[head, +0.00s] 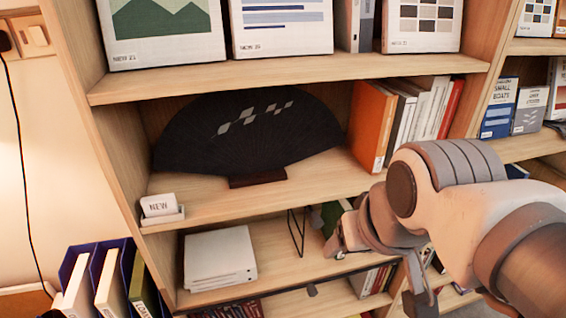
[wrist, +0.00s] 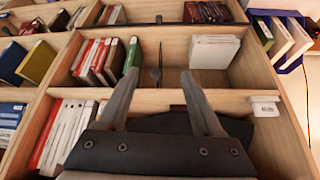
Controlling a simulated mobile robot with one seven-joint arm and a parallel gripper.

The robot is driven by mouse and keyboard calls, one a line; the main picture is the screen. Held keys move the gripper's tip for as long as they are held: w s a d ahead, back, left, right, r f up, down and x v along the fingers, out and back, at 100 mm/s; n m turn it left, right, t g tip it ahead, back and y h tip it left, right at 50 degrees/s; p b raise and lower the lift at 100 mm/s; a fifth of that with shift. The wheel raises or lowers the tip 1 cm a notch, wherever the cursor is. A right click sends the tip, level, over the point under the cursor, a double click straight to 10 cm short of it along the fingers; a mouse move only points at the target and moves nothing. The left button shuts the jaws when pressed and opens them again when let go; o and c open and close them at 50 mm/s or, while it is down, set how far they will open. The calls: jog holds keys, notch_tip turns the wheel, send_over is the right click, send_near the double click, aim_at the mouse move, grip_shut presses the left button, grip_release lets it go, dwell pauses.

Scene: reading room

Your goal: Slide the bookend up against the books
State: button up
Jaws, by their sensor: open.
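The bookend is a thin dark wire frame (head: 297,232) standing upright on the lower shelf. It also shows in the wrist view (wrist: 157,72), almost edge-on, between my fingertips as seen. The books form a row beside it; a green book (wrist: 132,56) is the nearest, with a gap between it and the bookend. In the head view the books are largely hidden behind my arm. My gripper (wrist: 159,76) is open and empty, pointing at this shelf; it also shows in the head view (head: 378,266). I see no contact with the bookend.
A white stack (head: 220,258) lies left of the bookend on the same shelf. The shelf above holds a black fan (head: 250,135), a NEW sign (head: 160,206) and more books (head: 370,125). Shelf boards and side panels bound the space. Bare board lies around the bookend.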

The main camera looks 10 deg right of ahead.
jog(key=shift+w+r, duration=0.15)
jog(key=c, duration=0.4)
jog(key=w+p, duration=0.2)
jog(key=w+g+h+p, duration=0.1)
jog(key=shift+w+a+r, duration=0.25)
jog(key=shift+w+r, duration=0.1)
jog(key=shift+r, duration=0.05)
grip_shut()
jog(key=w+a+f+n+h+p, duration=0.1)
jog(key=w+a+f+h+p, duration=0.2)
jog(key=w+a+p, duration=0.5)
jog(key=w+d+r+b+x, duration=0.1)
jog(key=w+b+x, duration=0.1)
jog(key=x, duration=1.2)
